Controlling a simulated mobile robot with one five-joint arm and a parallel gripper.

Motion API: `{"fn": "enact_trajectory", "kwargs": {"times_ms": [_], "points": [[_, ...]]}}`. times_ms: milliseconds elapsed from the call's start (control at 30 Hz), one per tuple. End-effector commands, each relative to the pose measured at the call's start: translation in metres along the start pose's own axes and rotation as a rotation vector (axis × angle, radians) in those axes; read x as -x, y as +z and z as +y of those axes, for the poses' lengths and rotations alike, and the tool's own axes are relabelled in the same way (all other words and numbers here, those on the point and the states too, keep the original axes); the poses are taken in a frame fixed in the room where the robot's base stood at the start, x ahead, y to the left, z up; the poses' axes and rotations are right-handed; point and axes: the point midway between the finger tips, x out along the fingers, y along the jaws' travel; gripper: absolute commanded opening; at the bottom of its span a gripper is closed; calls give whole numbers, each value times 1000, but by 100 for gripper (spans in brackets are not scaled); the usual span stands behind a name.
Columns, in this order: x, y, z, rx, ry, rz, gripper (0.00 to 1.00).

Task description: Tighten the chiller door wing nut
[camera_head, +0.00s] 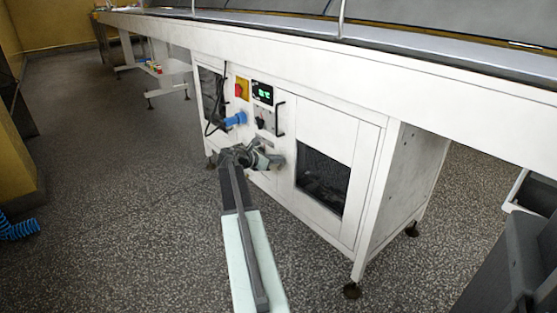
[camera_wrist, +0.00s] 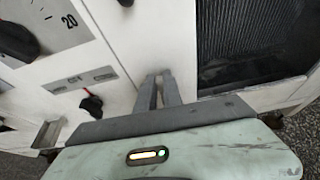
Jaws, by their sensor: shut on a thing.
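My gripper (camera_head: 272,160) is at the white front of the cabinet, just left of its dark mesh window. In the wrist view my gripper (camera_wrist: 160,74) has its two grey fingers close together, tips against the white panel between the dial side and the mesh. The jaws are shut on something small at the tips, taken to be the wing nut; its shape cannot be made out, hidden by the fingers. The chiller door (camera_head: 345,128) is the white panel around the mesh window and looks closed.
A red and yellow switch (camera_head: 241,89), a green-lit display (camera_head: 262,93), a blue plug (camera_head: 235,119) and a black handle (camera_head: 280,118) sit above the gripper. The conveyor edge (camera_head: 440,93) overhangs the cabinet.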

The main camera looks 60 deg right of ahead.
Motion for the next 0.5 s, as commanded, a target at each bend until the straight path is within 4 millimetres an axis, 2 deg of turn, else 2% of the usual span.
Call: {"fn": "enact_trajectory", "kwargs": {"times_ms": [267,500], "points": [[0,-3,-11,-148,53,0,0],[-2,-6,-18,-353,135,0,0]]}}
